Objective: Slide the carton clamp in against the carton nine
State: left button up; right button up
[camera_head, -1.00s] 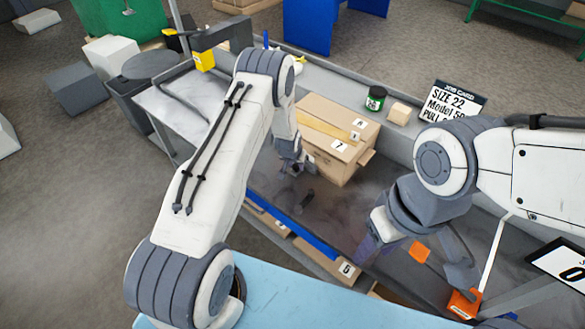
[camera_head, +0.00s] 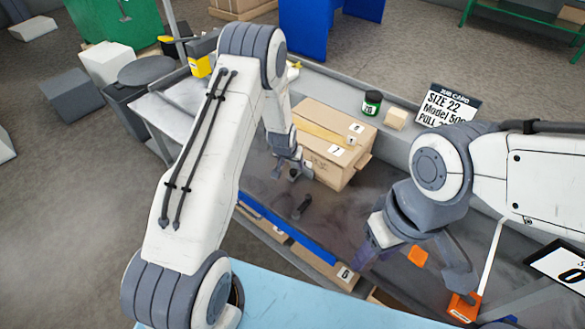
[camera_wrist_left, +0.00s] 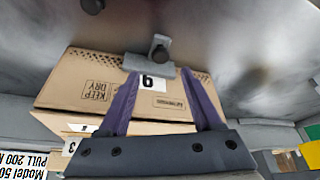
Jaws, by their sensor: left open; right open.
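The brown carton (camera_head: 322,165) stands on the grey bench in the head view. In the left wrist view the carton (camera_wrist_left: 70,85) fills the middle, with a 9 label (camera_wrist_left: 157,84) on it. The clamp (camera_wrist_left: 150,60), a grey plate with a dark knob, lies by the label's upper edge; whether it touches the carton is unclear. My left gripper (camera_head: 290,170) is low beside the carton. It is open, its purple fingers (camera_wrist_left: 161,75) apart over the carton and close to the clamp plate. My right gripper (camera_head: 415,262) is open, further right, away from the carton.
A dark knob (camera_head: 302,207) stands on the bench nearer to me. An orange piece (camera_head: 418,256) and an orange block (camera_head: 463,306) are near my right gripper.

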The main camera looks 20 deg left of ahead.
pick_arm(q)
jog(key=shift+v, duration=2)
